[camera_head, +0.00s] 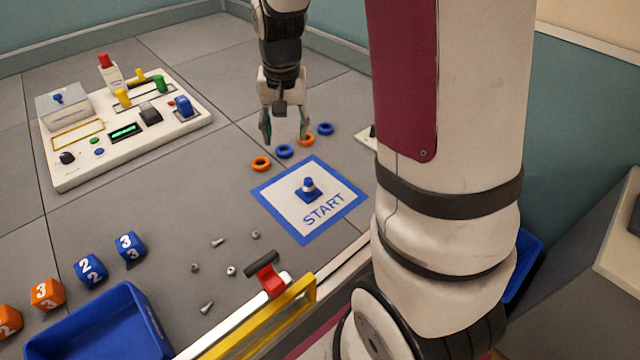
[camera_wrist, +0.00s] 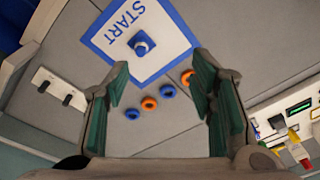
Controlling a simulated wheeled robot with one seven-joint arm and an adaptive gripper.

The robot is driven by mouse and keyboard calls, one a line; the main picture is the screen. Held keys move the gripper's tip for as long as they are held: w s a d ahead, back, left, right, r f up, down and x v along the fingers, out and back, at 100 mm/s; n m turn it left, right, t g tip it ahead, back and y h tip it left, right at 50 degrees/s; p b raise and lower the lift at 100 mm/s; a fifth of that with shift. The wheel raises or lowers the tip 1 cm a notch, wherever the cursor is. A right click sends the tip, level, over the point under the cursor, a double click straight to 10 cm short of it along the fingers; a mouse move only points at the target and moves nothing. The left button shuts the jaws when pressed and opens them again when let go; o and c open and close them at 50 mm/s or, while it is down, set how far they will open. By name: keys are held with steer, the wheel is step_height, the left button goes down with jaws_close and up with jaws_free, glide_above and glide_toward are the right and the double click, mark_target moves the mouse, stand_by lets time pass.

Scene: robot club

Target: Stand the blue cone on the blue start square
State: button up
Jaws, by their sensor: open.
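The blue cone (camera_head: 308,188) has a white band and stands upright on its square base. It is inside the blue-bordered START square (camera_head: 276,207), near the middle, above the lettering. In the wrist view the cone (camera_wrist: 142,43) shows from above on the START square (camera_wrist: 112,22). My gripper (camera_head: 285,135) is open and empty, above the floor beyond the square. It is apart from the cone. In the wrist view its fingers (camera_wrist: 165,95) are spread with nothing between them but floor and small rings beneath.
Blue and orange rings (camera_head: 261,164) lie just beyond the square, below my gripper. A control board (camera_head: 75,170) is at the back left. Numbered cubes (camera_head: 90,268), a blue bin (camera_head: 150,315), loose screws (camera_head: 207,308) and a yellow-framed barrier (camera_head: 310,291) are nearer. Grey floor between is clear.

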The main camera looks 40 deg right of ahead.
steer(key=s+a+r+n, duration=0.3)
steer(key=s+a+r, duration=0.4)
steer(key=s+r, duration=0.35)
steer(key=s+a+n, duration=0.2)
steer(key=s, duration=0.5)
steer(key=s+a+r+n+t, duration=0.1)
steer(key=s+a+n, duration=0.1)
steer(key=s, duration=0.6)
steer(key=shift+s+a+n+y, duration=0.25)
steer(key=shift+a+n+y, duration=0.05)
steer(key=shift+a, duration=0.15)
steer(key=shift+r, duration=0.15)
